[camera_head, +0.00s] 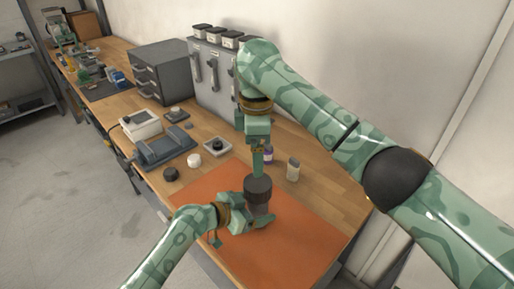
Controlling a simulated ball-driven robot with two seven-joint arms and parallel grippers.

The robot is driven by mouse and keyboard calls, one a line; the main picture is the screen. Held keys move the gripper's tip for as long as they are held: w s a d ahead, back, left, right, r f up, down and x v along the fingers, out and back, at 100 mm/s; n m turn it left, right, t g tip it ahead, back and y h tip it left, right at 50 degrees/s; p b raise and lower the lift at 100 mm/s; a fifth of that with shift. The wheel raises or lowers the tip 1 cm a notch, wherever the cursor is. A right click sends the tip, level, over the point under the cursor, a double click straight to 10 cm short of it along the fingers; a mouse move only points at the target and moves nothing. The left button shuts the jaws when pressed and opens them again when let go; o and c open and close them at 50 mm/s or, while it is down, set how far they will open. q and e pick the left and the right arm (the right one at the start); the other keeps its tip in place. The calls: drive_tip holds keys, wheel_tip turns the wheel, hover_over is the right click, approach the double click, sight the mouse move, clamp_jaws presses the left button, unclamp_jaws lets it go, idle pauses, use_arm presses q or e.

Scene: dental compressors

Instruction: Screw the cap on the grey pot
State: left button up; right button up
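A dark round cap (258,188) sits over the top of the grey pot (259,208), above the orange mat (290,250). I cannot tell whether the cap is seated or threaded. My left gripper (258,219) comes in from the left and is shut around the pot's lower part, hiding much of it. My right gripper (258,168) points straight down from above, with its fingertips at the top of the cap. Its fingers look narrow from here, and I cannot tell whether they grip the cap.
A black lid (171,174) and a white lid (194,160) lie left of the mat. A purple jar (268,155) and a pale bottle (293,170) stand behind it. A grey-blue device (164,147) and drawers (167,70) are farther back. The mat's right part is clear.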

use_arm(q)
drive_tip(key=p+v, duration=0.1)
drive_tip(key=v, duration=1.5)
drive_tip(key=shift+a+p, duration=0.2)
drive_tip(key=shift+p, duration=0.2)
